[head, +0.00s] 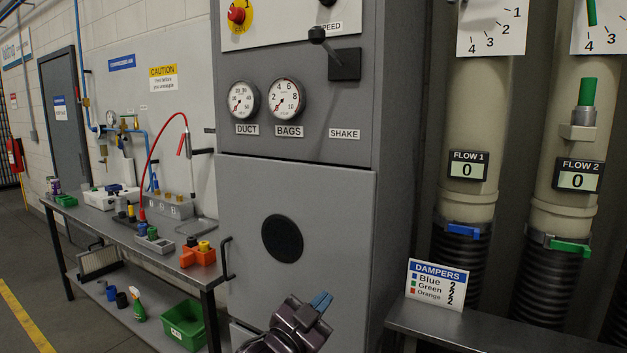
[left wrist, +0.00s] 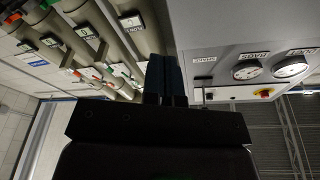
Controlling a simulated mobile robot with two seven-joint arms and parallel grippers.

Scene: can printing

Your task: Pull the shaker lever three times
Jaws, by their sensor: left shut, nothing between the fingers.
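The shaker lever, a black ball knob (head: 317,35) on a short stem, comes out of a black plate (head: 345,64) on the grey cabinet. The SHAKE label (head: 344,134) is below it and also shows in the left wrist view (left wrist: 204,61). The knob sits at the upper left of the plate. My left gripper (head: 321,302) is low in front of the cabinet, well below the lever and apart from it. Its blue fingers are shut and empty; they also show together in the left wrist view (left wrist: 166,80). My right gripper is not in view.
DUCT (head: 244,99) and BAGS (head: 286,99) gauges sit left of the lever. Thick pipes (head: 474,130) stand at the right above a dark shelf with a DAMPERS sign (head: 436,285). A cluttered bench (head: 180,240) is at the left. The lower cabinet front has a black disc (head: 282,238).

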